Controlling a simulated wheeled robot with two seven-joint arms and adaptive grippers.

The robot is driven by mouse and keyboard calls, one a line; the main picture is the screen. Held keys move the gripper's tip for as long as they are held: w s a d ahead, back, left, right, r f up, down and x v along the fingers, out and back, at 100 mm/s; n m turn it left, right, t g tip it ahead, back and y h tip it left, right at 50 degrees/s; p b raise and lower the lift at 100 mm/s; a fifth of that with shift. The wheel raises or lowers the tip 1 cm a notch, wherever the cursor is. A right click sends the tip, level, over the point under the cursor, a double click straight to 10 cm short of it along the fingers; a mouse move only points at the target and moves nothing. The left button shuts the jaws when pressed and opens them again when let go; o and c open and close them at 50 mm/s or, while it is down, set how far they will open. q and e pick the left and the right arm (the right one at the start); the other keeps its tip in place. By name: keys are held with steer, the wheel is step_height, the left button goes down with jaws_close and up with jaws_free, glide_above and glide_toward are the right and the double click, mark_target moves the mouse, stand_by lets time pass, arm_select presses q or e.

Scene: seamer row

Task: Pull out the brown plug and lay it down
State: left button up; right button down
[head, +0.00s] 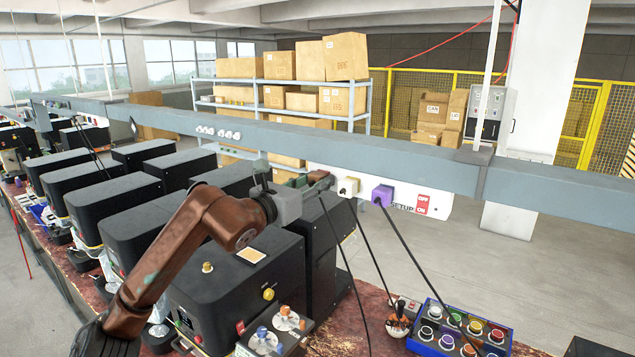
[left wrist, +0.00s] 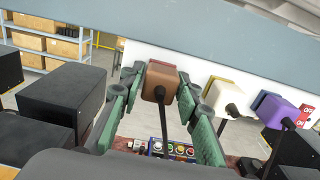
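The brown plug (left wrist: 160,82) sits at the white setup panel in the left wrist view, with a dark cable hanging from its near face. It looks seated against the panel. In the head view the plug (head: 319,177) is partly hidden by my left gripper. My left gripper (left wrist: 161,90) has its green fingers on either side of the plug, with narrow gaps seeming to show. In the head view the left gripper (head: 302,182) reaches the panel from the left.
A cream plug (head: 347,187) and a purple plug (head: 382,195) sit to the right on the same panel (head: 440,208), with hanging cables. A grey beam (head: 380,150) runs above. Black machines (head: 235,290) stand below left. A blue button box (head: 460,328) lies on the reddish bench (head: 345,325).

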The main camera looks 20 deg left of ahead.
mark_target(314, 182)
arm_select(q)
jaws_close()
stand_by(0.3)
steer(key=shift+s+f+b, duration=0.1)
steer(key=shift+f+b, duration=0.1)
steer(key=shift+b, duration=0.15)
steer(key=shift+r+b+v, duration=0.2)
steer(key=shift+b+v, duration=0.25)
steer(key=shift+v, duration=0.6)
steer(key=shift+s+a+f+b, duration=0.1)
steer(key=shift+s+a+b, duration=0.1)
steer(key=shift+b, duration=0.15)
steer(key=shift+b+v, duration=0.95)
steer(key=shift+v, duration=0.65)
